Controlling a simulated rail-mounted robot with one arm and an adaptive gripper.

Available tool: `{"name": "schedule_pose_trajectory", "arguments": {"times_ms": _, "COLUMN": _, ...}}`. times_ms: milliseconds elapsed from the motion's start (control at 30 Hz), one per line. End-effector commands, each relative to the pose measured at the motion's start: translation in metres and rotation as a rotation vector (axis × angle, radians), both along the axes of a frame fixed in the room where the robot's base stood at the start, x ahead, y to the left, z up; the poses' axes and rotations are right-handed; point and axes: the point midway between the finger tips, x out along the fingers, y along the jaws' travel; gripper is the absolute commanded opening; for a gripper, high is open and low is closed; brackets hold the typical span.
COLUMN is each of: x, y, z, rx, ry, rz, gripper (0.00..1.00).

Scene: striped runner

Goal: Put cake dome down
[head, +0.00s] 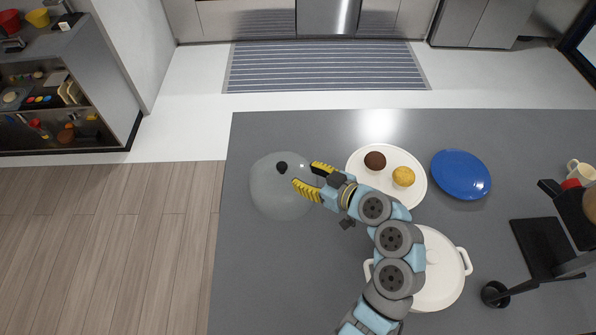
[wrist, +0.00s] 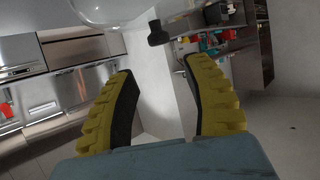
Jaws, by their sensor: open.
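The clear glass cake dome (head: 272,198) with its black knob (head: 282,167) appears to stand upright on the left part of the grey counter (head: 245,270). My gripper (head: 304,174) is open and empty, with yellow fingers just right of the knob. In the wrist view, my gripper's fingers (wrist: 158,75) are spread apart with nothing between them. The knob (wrist: 158,36) shows beyond the fingertips, with part of the glass dome (wrist: 105,10) at the top edge. The dome's near right side is partly behind my gripper.
A white plate (head: 360,152) holds a dark muffin (head: 375,161) and a yellow muffin (head: 403,176). A blue plate (head: 461,174) lies to its right. A white lidded pot (head: 440,275) stands beside my arm. A black coffee stand (head: 540,250) is at right. The counter's front left is clear.

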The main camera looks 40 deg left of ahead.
Motion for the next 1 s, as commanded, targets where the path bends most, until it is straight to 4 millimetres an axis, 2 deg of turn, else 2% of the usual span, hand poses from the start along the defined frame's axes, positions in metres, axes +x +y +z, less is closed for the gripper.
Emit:
{"name": "schedule_pose_trajectory", "arguments": {"times_ms": 100, "x": 0.0, "y": -0.011, "z": 0.004, "rx": 0.0, "ry": 0.0, "rz": -0.003, "gripper": 0.5}}
{"name": "schedule_pose_trajectory", "arguments": {"times_ms": 300, "x": -0.001, "y": -0.019, "z": 0.007, "rx": 0.0, "ry": 0.0, "rz": -0.002, "gripper": 0.5}}
{"name": "schedule_pose_trajectory", "arguments": {"times_ms": 1000, "x": -0.001, "y": -0.019, "z": 0.007, "rx": 0.0, "ry": 0.001, "rz": -0.001, "gripper": 0.5}}
